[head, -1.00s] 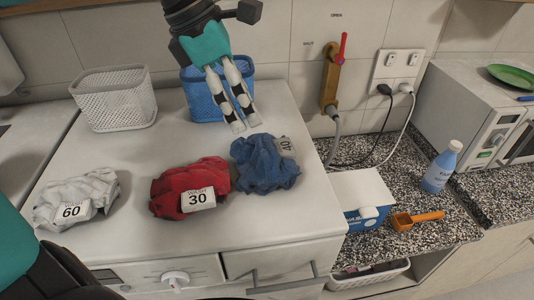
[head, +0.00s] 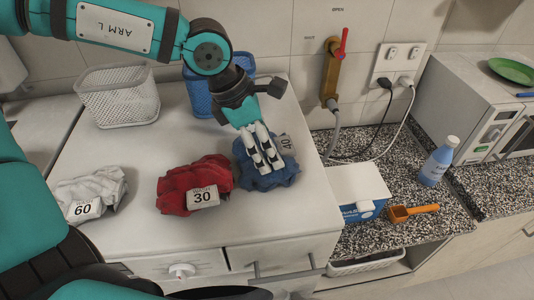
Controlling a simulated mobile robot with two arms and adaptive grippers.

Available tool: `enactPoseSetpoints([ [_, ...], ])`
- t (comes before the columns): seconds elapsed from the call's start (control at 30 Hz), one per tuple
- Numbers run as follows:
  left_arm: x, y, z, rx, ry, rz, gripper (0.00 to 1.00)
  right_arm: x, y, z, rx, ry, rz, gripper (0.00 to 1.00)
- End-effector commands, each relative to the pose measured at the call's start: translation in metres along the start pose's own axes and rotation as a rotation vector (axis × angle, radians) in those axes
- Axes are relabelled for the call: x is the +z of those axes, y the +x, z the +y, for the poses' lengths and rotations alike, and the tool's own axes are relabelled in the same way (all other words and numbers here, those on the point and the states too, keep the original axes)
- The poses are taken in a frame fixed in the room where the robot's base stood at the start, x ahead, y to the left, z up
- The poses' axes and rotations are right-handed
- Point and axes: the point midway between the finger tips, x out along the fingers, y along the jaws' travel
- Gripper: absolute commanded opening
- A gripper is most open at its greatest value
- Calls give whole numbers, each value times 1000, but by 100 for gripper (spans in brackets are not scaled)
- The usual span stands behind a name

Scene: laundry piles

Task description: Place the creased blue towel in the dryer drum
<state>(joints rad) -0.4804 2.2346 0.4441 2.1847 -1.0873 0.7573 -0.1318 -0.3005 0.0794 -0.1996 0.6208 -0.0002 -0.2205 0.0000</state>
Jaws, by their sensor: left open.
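The creased blue towel (head: 283,178) lies crumpled on the white machine top, right of the red cloth, with a "40" label partly hidden. My left gripper (head: 270,168) comes down over it from behind, its fingers pointing at the towel and covering its middle. The fingers are open; whether they touch the cloth I cannot tell. No dryer drum shows in this view. My right gripper is not in view.
A red cloth (head: 178,188) labelled 30 and a white cloth (head: 100,185) labelled 60 lie to the left. A white basket (head: 118,97) and a blue basket (head: 203,97) stand behind. A blue-white box (head: 358,185), an orange scoop (head: 412,212) and a bottle (head: 438,163) stand right.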

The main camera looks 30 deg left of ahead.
Motion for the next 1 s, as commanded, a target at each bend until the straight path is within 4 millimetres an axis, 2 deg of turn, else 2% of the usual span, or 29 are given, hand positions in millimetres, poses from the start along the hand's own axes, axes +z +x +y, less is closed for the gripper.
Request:
enactPoseSetpoints([
  [0.1, 0, 0, 0, 0, 0, 0, 83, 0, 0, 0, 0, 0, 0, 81],
  [0.6, 0, -1, 0, 1, -1, -1, 20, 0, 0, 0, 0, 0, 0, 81],
  [0.87, 2, -4, 1, 3, -1, -2, 20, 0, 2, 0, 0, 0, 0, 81],
  [1.0, 10, -20, 1, 7, 1, -6, 20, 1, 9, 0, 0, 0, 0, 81],
])
